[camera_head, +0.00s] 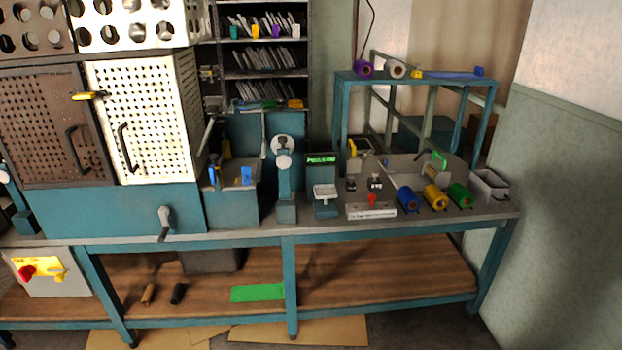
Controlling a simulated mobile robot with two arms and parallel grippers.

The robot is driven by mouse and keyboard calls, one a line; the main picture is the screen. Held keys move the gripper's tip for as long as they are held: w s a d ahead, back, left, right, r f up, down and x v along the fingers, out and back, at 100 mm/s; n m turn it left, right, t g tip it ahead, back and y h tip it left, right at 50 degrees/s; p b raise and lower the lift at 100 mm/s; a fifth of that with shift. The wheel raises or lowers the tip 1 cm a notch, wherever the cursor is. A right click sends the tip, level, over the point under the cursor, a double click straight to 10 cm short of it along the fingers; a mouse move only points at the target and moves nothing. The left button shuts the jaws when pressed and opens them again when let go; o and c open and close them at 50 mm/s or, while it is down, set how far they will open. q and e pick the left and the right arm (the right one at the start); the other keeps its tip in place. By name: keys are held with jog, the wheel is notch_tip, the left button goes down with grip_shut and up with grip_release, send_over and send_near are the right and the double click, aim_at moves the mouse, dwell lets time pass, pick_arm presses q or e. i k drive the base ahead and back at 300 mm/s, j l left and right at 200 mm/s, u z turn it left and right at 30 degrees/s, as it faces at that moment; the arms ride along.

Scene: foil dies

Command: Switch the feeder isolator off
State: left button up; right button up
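A grey box (55,286) with a yellow plate (48,266) and a red knob (27,272) stands at the lower left, below bench-top level; it looks like an isolator. A yellow piece (60,276) sits at the right of its plate. The knob's setting is too small to read. A small red part (372,199) also shows on a pale labelled block (371,211) on the bench; its label is not legible. Neither of my grippers is in view.
The teal bench (290,232) carries a machine with perforated doors (147,120), and blue (408,199), yellow (434,197) and green (459,195) rolls. A crank handle (165,222) juts from the front. The lower shelf (390,275) is clear at right.

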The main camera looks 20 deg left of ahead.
aim_at(25, 273)
jog(key=u, duration=2.55)
jog(key=i+j, duration=0.35)
jog(key=i+j+z, duration=0.1)
jog(key=i+j, duration=0.2)
jog(key=i+j+z, duration=0.1)
jog(key=i+j, duration=0.2)
jog(key=j, duration=0.2)
jog(key=i+j, duration=0.3)
jog(key=i+j+z, duration=0.1)
jog(key=i+j, duration=0.2)
jog(key=j, duration=0.25)
jog(key=i+j, duration=0.3)
jog(key=j, duration=0.15)
jog(key=i+j+z, duration=0.15)
jog(key=i+j, duration=0.15)
jog(key=j, duration=0.15)
jog(key=i+j, duration=0.25)
jog(key=j, duration=0.2)
